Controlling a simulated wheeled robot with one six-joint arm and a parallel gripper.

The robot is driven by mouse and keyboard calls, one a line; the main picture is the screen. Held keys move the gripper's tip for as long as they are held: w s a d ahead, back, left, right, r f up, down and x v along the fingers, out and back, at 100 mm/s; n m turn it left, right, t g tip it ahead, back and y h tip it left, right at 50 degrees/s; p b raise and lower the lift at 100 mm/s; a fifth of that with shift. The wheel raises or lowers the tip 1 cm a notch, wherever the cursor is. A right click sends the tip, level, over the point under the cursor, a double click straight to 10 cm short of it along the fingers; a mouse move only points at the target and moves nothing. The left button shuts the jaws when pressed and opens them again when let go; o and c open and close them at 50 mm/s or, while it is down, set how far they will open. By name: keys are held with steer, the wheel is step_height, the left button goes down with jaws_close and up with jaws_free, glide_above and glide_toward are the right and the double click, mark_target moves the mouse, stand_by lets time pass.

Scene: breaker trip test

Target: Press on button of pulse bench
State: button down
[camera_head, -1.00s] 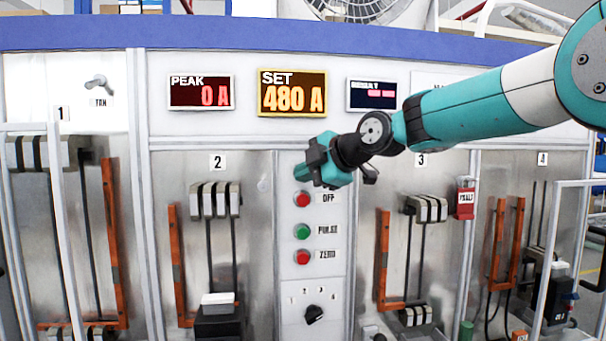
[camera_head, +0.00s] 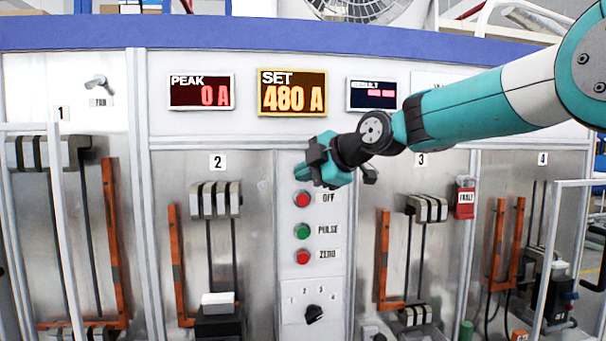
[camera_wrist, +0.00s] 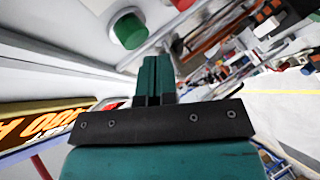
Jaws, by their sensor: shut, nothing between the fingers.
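The pulse bench panel (camera_head: 318,282) carries a column of buttons in the head view: red OFF (camera_head: 302,199), green PULSE (camera_head: 302,231) and red ZERO (camera_head: 303,257). My gripper (camera_head: 300,173) is in front of the panel just above OFF and hides what lies behind it; no ON label shows. In the wrist view my gripper (camera_wrist: 157,62) is shut and empty, its two teal fingers together. A green button (camera_wrist: 128,30) in a pale ring, apparently the on button, is up and left of the fingertips, apart from them. A red button (camera_wrist: 183,4) is cut by the top edge.
Displays above read PEAK 0 A (camera_head: 201,92) and SET 480 A (camera_head: 292,92). A black rotary knob (camera_head: 314,314) is below the buttons. Bays with orange bars (camera_head: 383,255) and breakers flank the panel. White rails (camera_head: 62,230) stand out at left and right.

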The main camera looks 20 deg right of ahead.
steer(key=shift+w, duration=0.1)
stand_by(0.5)
steer(key=shift+w, duration=0.35)
steer(key=shift+w+d, duration=0.15)
steer(key=shift+w, duration=0.35)
stand_by(0.6)
steer(key=shift+s, duration=0.1)
steer(key=shift+s+b, duration=0.85)
steer(key=shift+s+a+b, duration=0.25)
steer(key=shift+s+b, duration=0.7)
steer(key=shift+s, duration=0.3)
steer(key=shift+s+a+b, duration=0.2)
steer(key=shift+s+b, duration=0.7)
steer(key=shift+s, duration=0.3)
